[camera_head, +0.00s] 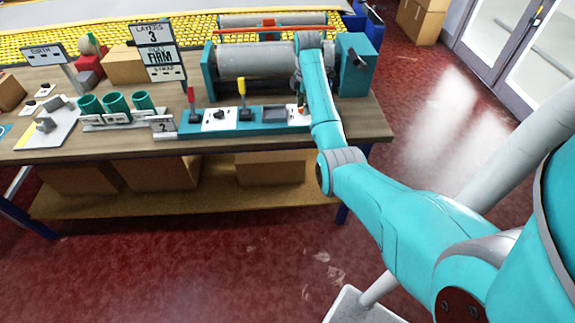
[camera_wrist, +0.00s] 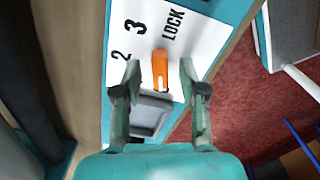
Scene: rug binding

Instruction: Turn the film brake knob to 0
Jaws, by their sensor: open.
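An orange knob (camera_wrist: 160,66) stands on a white dial plate (camera_wrist: 185,50) marked 2, 3 and LOCK; no 0 mark shows in the wrist view. The white plate also shows at the right end of the teal control panel in the head view (camera_head: 295,119). My gripper (camera_wrist: 160,78) is open, with one finger on each side of the knob. Gaps show between the fingers and the knob. The film brake's name label is not seen, and which mark the knob points to I cannot tell.
The teal panel (camera_head: 262,127) also carries a red-topped lever (camera_head: 191,97), a yellow-topped lever (camera_head: 242,88), a black knob (camera_head: 220,115) and a dark screen (camera_head: 275,113). A grey roller (camera_head: 250,60) lies behind it. Green cups (camera_head: 116,103) stand to the left.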

